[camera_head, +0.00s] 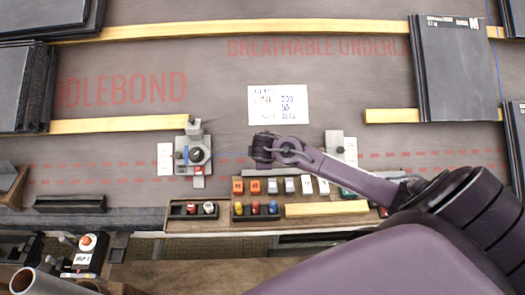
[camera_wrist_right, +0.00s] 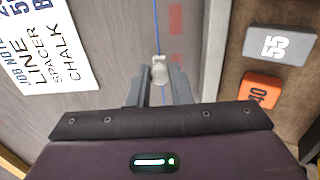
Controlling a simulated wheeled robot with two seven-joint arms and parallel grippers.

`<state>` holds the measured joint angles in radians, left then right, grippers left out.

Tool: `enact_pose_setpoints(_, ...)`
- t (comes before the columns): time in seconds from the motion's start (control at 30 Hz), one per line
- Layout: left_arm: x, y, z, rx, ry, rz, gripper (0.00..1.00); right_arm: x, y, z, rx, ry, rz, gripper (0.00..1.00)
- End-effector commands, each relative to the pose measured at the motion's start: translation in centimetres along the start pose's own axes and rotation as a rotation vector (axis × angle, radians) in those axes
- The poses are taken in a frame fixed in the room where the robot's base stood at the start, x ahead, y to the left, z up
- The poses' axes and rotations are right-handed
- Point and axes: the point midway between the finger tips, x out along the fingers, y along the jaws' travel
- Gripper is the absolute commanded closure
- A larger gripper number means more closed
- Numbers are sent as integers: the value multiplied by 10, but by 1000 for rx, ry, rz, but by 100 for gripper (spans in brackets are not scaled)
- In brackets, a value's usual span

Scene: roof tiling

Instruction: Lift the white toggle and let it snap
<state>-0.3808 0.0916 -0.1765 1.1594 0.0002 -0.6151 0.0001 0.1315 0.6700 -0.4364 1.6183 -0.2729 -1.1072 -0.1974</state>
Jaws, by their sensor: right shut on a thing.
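My right gripper (camera_head: 262,150) is low over the grey underlay, between the chalk reel block (camera_head: 197,154) on the left and a grey block (camera_head: 340,148) on the right. In the right wrist view its two fingers (camera_wrist_right: 160,90) are shut on the small white toggle (camera_wrist_right: 160,72). The toggle sits on a thin blue line (camera_wrist_right: 156,25) running away from the gripper. The toggle is hidden behind the gripper in the head view. My left gripper is not in view.
A job note (camera_head: 278,104) lies behind the gripper. Orange and grey numbered blocks (camera_wrist_right: 280,46) lie close to its side. Below are trays of small coloured items (camera_head: 256,210) and a wooden strip (camera_head: 327,208). Dark tiles (camera_head: 455,65) are stacked at the upper right.

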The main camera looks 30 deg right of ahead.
Motion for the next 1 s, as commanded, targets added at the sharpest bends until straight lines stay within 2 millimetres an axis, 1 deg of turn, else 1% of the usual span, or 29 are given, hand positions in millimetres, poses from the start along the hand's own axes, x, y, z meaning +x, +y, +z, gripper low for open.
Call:
enact_pose_setpoints(0.03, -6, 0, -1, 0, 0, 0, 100, -6, 2, 0, 0, 1, 1, 96)
enact_pose_setpoints(0.63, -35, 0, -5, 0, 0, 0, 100, -36, 2, 0, 0, 1, 1, 96)
enact_pose_setpoints(0.67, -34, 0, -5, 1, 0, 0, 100, -35, 2, 0, 1, 1, 1, 80)
enact_pose_setpoints(0.83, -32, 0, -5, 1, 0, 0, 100, -33, 1, 0, 1, 1, 1, 58)
enact_pose_setpoints(0.87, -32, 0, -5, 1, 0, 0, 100, -33, 1, 0, 1, 1, 1, 56)
enact_pose_setpoints(1.0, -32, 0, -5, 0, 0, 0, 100, -33, 0, 0, 0, 0, 1, 56)
